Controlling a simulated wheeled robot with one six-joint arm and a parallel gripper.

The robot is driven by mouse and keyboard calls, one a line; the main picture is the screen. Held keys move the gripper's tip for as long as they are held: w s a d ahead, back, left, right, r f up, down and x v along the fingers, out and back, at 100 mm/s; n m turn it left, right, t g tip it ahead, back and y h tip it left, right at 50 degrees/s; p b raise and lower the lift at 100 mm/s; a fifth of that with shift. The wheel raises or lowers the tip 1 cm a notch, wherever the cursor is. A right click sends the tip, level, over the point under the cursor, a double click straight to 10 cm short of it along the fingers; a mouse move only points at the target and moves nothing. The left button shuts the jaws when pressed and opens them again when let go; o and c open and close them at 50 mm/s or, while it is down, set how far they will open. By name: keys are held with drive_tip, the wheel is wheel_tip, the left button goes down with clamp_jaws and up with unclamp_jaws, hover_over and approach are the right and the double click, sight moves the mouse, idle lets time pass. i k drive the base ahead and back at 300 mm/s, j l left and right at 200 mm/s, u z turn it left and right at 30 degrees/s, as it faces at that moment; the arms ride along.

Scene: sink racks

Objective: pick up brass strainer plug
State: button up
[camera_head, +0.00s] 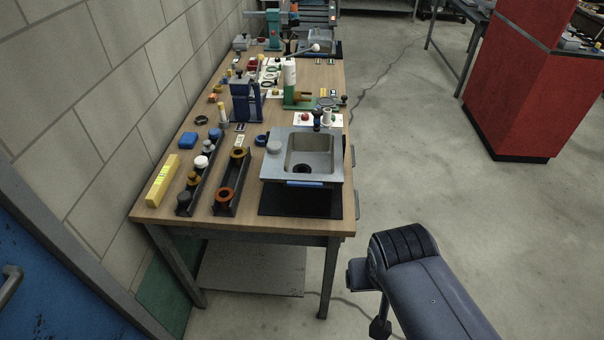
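The brass strainer plug seems to be the small brass-coloured piece (192,178) in the left dark rack (200,186) on the workbench. It stands in a row between a black piece (184,201) at the near end and a white-topped piece (201,162). It is small here, so its holes cannot be made out. A dark blue link of my arm rises at the lower right, off the bench's right side. My gripper's fingers cannot be seen, and nothing is touching the rack.
A second rack (231,189) holds a brass-coloured ring and an orange ring. A grey sink (273,167) stands right of it on a black mat. A yellow box (162,181) lies at the left edge. Fixtures crowd the bench behind; a red cabinet (512,85) stands far right.

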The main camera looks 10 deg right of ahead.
sight(194, 179)
drive_tip(key=i+j+u, duration=0.5)
drive_tip(key=i+u, duration=0.55)
drive_tip(key=i, duration=0.15)
